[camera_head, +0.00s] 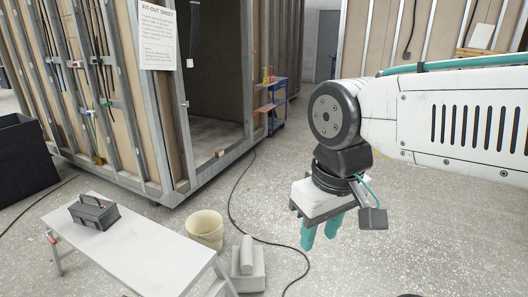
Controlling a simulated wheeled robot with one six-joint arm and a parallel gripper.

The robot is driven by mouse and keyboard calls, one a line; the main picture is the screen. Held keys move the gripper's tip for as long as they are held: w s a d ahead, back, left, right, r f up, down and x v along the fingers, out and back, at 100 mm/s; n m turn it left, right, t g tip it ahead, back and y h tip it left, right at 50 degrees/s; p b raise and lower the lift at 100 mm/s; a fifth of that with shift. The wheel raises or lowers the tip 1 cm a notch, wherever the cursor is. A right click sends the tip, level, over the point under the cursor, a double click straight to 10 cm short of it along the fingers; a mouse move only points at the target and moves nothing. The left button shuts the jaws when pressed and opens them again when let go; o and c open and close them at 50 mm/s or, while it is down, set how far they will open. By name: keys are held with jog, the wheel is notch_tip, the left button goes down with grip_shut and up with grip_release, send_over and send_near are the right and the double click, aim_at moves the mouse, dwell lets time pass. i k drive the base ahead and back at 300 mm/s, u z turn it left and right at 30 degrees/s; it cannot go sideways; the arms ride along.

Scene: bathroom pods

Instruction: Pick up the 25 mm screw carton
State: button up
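I cannot make out any carton marked as 25 mm screws in this view. My gripper (320,241) hangs from my arm at the right of centre, pointing down above the open floor. Its two teal fingers stand apart with a gap between them, and nothing shows in the gap. It is to the right of the white bench and well clear of it.
A white bench (140,249) at the lower left bears a dark grey toolbox (93,212). A cream bucket (205,229) and a pale grey object (247,264) stand beside it. A black cable (231,197) crosses the floor. A blue trolley (272,106) stands by the framed pod (165,115).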

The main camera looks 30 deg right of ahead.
aim_at(220, 153)
jog(key=z, duration=1.05)
jog(key=i, duration=5.4)
jog(key=u, duration=1.95)
jog(key=i, duration=1.1)
jog(key=u, duration=0.05)
